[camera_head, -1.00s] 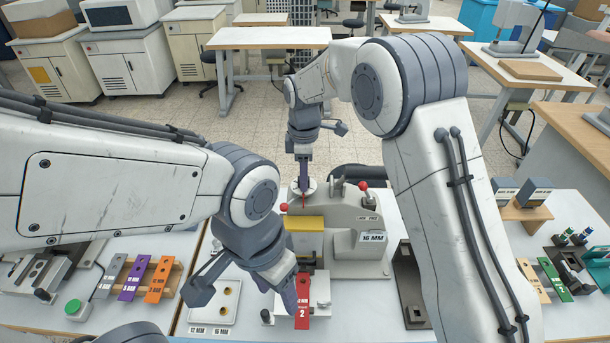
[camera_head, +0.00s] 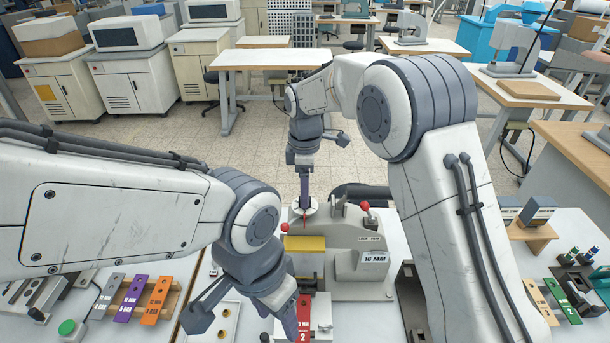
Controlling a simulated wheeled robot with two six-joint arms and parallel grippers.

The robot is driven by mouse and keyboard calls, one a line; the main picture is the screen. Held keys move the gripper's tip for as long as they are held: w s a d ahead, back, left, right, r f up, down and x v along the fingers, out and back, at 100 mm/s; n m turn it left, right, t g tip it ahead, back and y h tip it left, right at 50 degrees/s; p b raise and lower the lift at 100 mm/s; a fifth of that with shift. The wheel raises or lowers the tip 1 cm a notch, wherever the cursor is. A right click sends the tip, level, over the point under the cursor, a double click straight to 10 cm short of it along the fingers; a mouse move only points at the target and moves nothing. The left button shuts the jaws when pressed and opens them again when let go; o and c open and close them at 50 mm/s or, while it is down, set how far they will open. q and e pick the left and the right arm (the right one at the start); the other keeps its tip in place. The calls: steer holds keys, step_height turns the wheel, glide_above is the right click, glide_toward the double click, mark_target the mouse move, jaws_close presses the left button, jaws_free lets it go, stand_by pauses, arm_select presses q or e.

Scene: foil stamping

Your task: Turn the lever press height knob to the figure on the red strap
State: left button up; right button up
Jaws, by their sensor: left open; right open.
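The lever press (camera_head: 345,240) stands in the middle, with a yellow block and a "16 MM" label (camera_head: 374,258) on its side. Its pale round height knob (camera_head: 303,208) is on top and carries a red mark; its figures are too small to read. My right gripper (camera_head: 305,200) points down over the knob, open; whether its fingers touch it I cannot tell. The red strap (camera_head: 304,312) lies at the front of the press, with a white "2" at its near end. My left gripper (camera_head: 289,318) is open just left of the strap, and hides part of the press base.
Grey, purple and orange straps (camera_head: 133,298) lie on a wooden rack at left, near a green button (camera_head: 67,328). A white tray (camera_head: 213,325) is left of the press. My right forearm covers the space right of it. Tan and green straps (camera_head: 560,300) lie far right.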

step_height(320, 180, up, 8)
steer(key=b, duration=0.1)
steer(key=shift+r+b, duration=0.2)
steer(key=shift+b, duration=0.1)
steer(key=s+d+f+m+b, duration=0.2)
steer(key=s+f+m, duration=0.1)
steer(key=s, duration=0.7)
steer(key=s+d+f+m+b, duration=0.2)
steer(key=s+f+m, duration=0.2)
steer(key=s, duration=0.7)
steer(key=s+d+f+m+y+b, duration=0.1)
steer(key=s+f, duration=0.4)
steer(key=s, duration=0.6)
steer(key=d+m+b, duration=0.1)
steer(key=m, duration=0.1)
steer(key=shift+f+m, duration=0.4)
